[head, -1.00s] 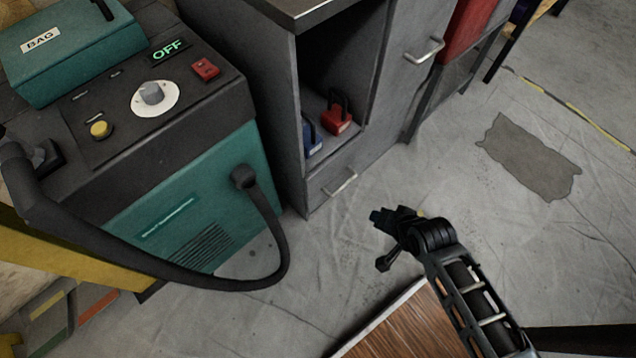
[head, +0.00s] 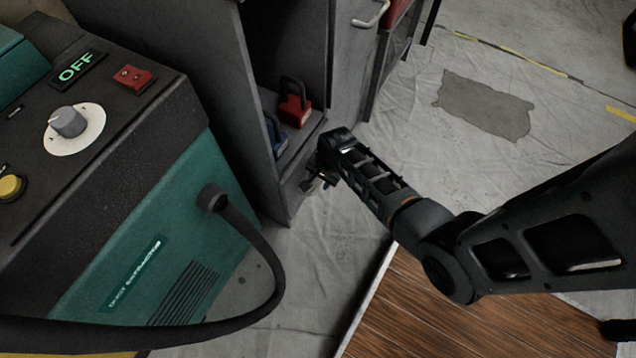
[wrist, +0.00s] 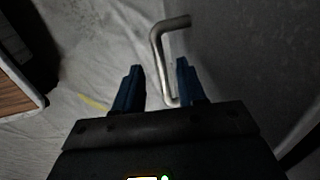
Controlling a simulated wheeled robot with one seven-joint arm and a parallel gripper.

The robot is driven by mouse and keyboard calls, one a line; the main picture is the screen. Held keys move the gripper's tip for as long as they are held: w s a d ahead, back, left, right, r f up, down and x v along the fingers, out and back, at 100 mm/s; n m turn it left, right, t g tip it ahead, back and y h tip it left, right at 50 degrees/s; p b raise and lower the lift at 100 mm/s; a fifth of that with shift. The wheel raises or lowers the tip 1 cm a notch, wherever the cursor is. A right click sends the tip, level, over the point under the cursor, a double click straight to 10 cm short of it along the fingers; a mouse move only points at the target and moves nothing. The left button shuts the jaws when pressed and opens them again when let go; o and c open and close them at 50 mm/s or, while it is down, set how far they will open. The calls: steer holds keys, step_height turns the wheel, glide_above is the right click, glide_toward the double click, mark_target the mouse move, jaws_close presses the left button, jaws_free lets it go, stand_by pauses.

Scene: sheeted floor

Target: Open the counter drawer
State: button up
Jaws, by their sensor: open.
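The counter drawer (head: 296,194) is the low grey front under the open shelf of the grey counter. It looks shut, and my gripper (head: 318,180) and arm partly cover it in the head view. In the wrist view the bent metal drawer handle (wrist: 156,48) stands out from the grey front. My gripper (wrist: 160,68) is open, with one blue finger on each side of the handle's near part. The handle's far end extends past the fingertips. I cannot tell whether either finger touches it.
Red (head: 294,105) and blue (head: 276,136) padlocks stand on the open shelf above the drawer. A green machine (head: 150,230) with a drooping black hose (head: 262,255) stands at left. A wooden board (head: 440,320) lies at lower right. Floor before the drawer is partly clear.

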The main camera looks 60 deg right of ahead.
steer(key=shift+w+f+b, duration=0.2)
steer(key=shift+f+b, duration=0.1)
steer(key=shift+f, duration=0.8)
jaws_close()
